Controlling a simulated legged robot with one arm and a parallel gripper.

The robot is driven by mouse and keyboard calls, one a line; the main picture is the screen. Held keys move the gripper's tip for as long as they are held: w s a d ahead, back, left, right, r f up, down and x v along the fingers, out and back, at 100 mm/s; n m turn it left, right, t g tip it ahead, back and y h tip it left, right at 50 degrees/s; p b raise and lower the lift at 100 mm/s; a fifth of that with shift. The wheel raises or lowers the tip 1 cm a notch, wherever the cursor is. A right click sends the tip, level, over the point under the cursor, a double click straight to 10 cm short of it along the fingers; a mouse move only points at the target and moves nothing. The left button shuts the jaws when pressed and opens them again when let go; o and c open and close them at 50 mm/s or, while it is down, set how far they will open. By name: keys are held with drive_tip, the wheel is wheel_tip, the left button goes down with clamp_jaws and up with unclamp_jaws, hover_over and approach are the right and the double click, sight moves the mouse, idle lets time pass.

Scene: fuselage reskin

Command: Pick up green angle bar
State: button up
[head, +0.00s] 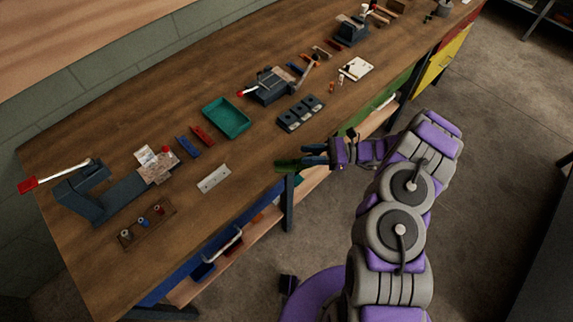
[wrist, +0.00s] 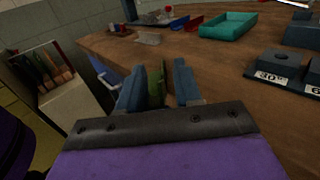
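The green angle bar (head: 288,164) is at the front edge of the wooden workbench in the head view, with its far end by my fingertips. My gripper (head: 314,155) is at that same edge, its blue-grey fingers pointing left over the bar. In the wrist view the green bar (wrist: 156,84) stands between the two fingers of my gripper (wrist: 158,82), close to the left finger. A narrow gap shows between the bar and the right finger. The fingers are apart. The bar's lower part is hidden by the gripper body.
The workbench (head: 240,165) holds a teal tray (head: 227,118), a dark block with several sockets (head: 301,113), a light metal plate (head: 214,179), red and blue bars, and a vise (head: 270,86). Drawers and a lower shelf sit under the front edge. Bare wood lies left of the gripper.

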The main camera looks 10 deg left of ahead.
drive_tip(key=shift+s+a, duration=0.15)
drive_tip(key=shift+a, duration=0.75)
drive_tip(key=shift+d, duration=0.25)
drive_tip(key=c, duration=0.5)
clamp_jaws()
drive_tip(key=shift+a, duration=0.1)
